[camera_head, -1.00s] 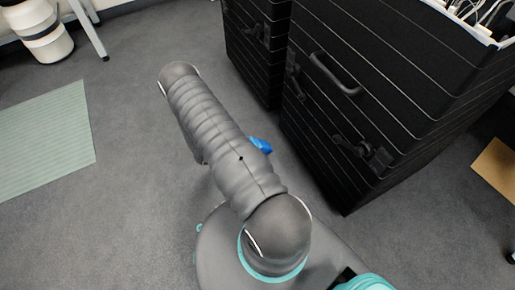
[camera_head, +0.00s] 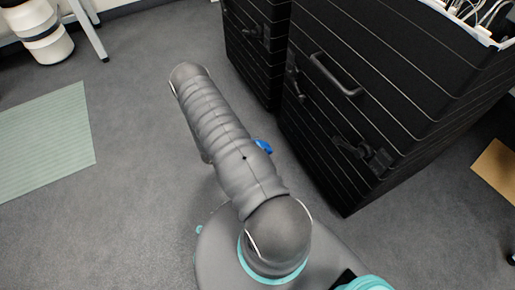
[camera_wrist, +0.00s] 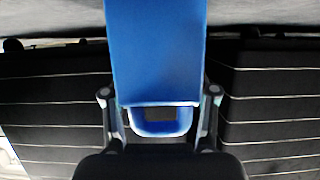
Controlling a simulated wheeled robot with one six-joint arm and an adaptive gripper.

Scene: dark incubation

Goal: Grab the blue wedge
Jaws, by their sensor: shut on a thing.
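The blue wedge (camera_wrist: 157,50) fills the upper middle of the wrist view, with a loop-like lower part below its front edge. My gripper (camera_wrist: 160,108) is shut on it, one finger on each side. In the head view only a small part of the blue wedge (camera_head: 264,146) shows, at the right side of my arm. My arm hides the rest of the wedge and my gripper there.
Black ribbed cases (camera_head: 390,90) with handles and latches stand close on the right. A pale green mat (camera_head: 45,140) lies on the floor at left. A white cylinder (camera_head: 42,35) stands at the upper left. Grey floor is clear between mat and arm.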

